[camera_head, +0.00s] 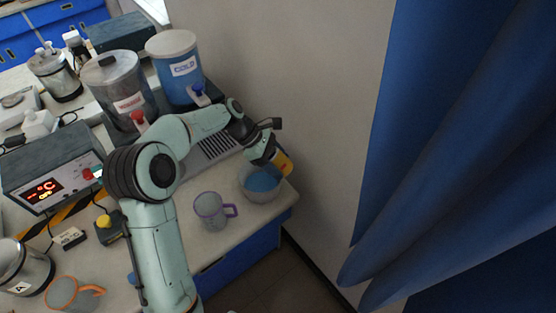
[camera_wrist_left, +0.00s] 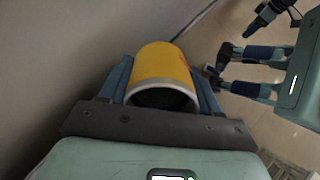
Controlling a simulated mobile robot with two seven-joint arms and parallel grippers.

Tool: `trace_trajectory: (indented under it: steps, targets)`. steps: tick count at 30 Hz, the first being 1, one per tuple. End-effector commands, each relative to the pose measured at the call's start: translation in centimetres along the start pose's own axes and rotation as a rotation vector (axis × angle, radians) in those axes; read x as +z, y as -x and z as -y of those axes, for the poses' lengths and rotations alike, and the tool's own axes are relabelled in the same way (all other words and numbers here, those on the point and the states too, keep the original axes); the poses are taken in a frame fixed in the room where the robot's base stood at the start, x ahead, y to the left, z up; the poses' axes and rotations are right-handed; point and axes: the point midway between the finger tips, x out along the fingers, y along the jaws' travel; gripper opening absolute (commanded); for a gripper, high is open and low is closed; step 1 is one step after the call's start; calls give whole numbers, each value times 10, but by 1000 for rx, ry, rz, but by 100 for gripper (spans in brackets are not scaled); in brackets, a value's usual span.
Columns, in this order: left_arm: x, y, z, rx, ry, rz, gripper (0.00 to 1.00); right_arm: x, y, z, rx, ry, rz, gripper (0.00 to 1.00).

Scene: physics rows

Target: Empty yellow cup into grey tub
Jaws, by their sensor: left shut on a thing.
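My left gripper (camera_head: 270,154) is shut on the yellow cup (camera_head: 283,163). The cup is tilted over the right rim of the grey tub (camera_head: 259,195). The tub stands near the table's far right corner, and a blue surface shows inside it. In the left wrist view the yellow cup (camera_wrist_left: 165,64) lies between the two blue fingers of the left gripper (camera_wrist_left: 163,85). Its pale-rimmed, dark hollow end faces the camera. The cup's other end is hidden, so I cannot tell what it holds or whether anything is pouring. My right gripper does not show clearly.
A purple-handled mug (camera_head: 210,211) stands left of the tub. An orange-handled mug (camera_head: 72,294) is at the front left. Two dispensers (camera_head: 118,84) (camera_head: 177,68) and a display box (camera_head: 52,172) stand further left. A wall and blue curtain (camera_head: 460,150) border the right side.

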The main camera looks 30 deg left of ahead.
Motion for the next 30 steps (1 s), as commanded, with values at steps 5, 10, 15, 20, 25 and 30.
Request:
trace_trajectory:
  steps: [5,10,15,20,25,30]
  targets:
    - [8,9,-2,0,-6,-91,26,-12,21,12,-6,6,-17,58]
    - [10,14,-2,-2,-6,-182,26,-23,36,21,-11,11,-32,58]
    - [13,20,-2,-2,-7,-278,26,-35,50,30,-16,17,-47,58]
    - [18,29,-2,0,-13,-408,26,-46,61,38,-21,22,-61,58]
    - [18,40,-1,0,-8,-571,26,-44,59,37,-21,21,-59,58]
    - [17,47,1,-5,-4,-660,26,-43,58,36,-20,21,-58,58]
